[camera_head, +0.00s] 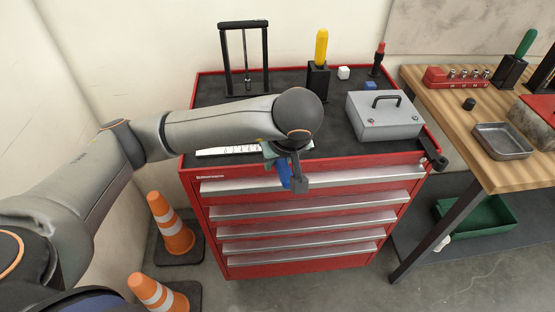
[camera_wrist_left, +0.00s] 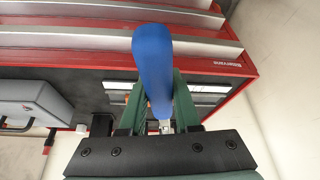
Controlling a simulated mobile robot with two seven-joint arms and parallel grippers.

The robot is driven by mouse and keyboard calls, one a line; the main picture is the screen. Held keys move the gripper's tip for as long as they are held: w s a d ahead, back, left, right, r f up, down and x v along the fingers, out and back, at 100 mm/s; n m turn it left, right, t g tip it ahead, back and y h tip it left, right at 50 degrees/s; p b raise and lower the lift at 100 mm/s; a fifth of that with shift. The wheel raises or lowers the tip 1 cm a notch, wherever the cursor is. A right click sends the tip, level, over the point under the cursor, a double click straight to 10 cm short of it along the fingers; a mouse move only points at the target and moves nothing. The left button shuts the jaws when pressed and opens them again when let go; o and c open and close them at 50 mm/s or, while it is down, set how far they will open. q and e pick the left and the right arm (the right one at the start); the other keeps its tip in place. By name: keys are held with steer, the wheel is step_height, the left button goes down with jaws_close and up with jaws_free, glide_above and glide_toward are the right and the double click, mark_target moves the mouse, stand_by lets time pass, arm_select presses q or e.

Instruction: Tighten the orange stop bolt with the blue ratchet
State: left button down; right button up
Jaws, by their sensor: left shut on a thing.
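My left gripper (camera_head: 277,156) is over the front edge of the red tool cabinet. It is shut on the blue ratchet (camera_head: 283,173), whose handle points down in front of the top drawer. In the left wrist view the blue handle (camera_wrist_left: 153,62) stands out from between the green fingers (camera_wrist_left: 157,104), with a metal part at its lower end. A small bit of orange shows beside the handle there; I cannot tell whether it is the orange stop bolt. The bolt is not clearly visible in the head view. My right gripper is not in view.
The red cabinet (camera_head: 300,186) carries a black frame (camera_head: 265,60), a yellow-handled tool (camera_head: 321,47), a grey case (camera_head: 385,118) and a white strip (camera_head: 228,151). A wooden bench (camera_head: 450,130) stands right. Orange cones (camera_head: 172,228) stand on the floor at left.

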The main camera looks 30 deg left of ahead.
arm_select(q)
steer(key=shift+f+b, duration=0.6)
steer(key=shift+b, duration=0.1)
